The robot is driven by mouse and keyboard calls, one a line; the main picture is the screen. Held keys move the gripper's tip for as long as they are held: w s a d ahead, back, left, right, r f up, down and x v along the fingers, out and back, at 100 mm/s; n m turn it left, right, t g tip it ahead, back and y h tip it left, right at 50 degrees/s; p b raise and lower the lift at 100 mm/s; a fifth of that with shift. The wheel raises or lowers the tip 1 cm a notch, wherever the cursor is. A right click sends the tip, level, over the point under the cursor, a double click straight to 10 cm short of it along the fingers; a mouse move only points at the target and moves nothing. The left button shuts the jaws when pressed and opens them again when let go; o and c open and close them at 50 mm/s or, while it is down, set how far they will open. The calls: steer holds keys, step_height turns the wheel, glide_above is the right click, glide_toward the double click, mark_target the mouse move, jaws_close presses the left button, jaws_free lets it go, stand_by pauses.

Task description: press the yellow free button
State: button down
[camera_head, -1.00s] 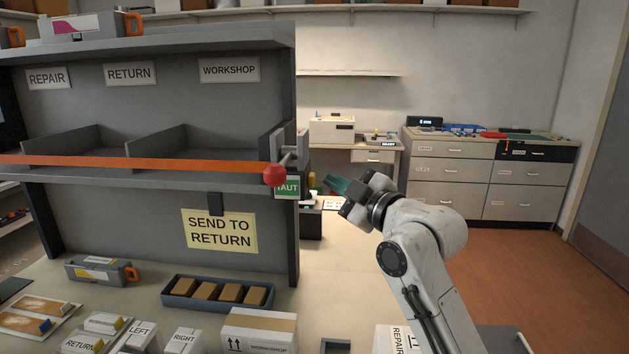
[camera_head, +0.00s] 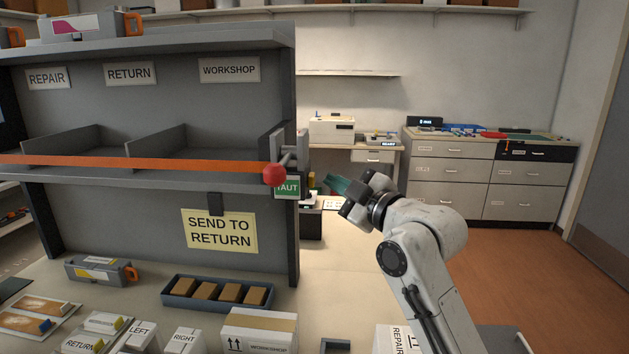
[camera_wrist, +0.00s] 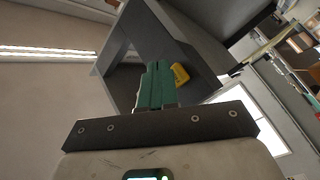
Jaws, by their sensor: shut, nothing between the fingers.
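My gripper (camera_head: 339,185) has teal fingers and is shut and empty, to the right of the shelf's right end. It also shows in the wrist view (camera_wrist: 156,68), with its fingers together. A small yellow piece (camera_wrist: 180,74) shows in the wrist view just right of the fingertips, against a grey panel. I cannot read any marking on it, so I cannot tell if it is the free button. The fingers appear apart from it. In the head view a tiny yellow spot (camera_head: 311,180) shows just left of the fingertips, too small to identify.
Below are a blue tray (camera_head: 180,300) of brown blocks and white boxes. The floor (camera_head: 520,262) at right is clear.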

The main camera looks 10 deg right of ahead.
steer(key=shift+a, duration=0.1)
stand_by(0.4)
steer(key=shift+w+a, duration=0.1)
steer(key=shift+a, duration=0.2)
steer(key=shift+w+a, duration=0.2)
steer(key=shift+a, duration=0.4)
stand_by(0.9)
steer(key=shift+d, duration=0.15)
stand_by(0.3)
steer(key=shift+s+d+b, duration=0.35)
steer(key=shift+d+b, duration=0.15)
steer(key=shift+d, duration=0.25)
steer(key=shift+s+d+b, duration=0.25)
steer(key=shift+d+b, duration=0.1)
steer(key=shift+d, duration=0.45)
steer(key=shift+s+d+b, duration=0.25)
steer(key=shift+d+b, duration=0.05)
steer(key=shift+d, duration=0.55)
steer(key=shift+s+d+b, duration=0.25)
steer(key=shift+d+b, duration=0.1)
steer(key=shift+d, duration=0.45)
steer(key=shift+r, duration=0.1)
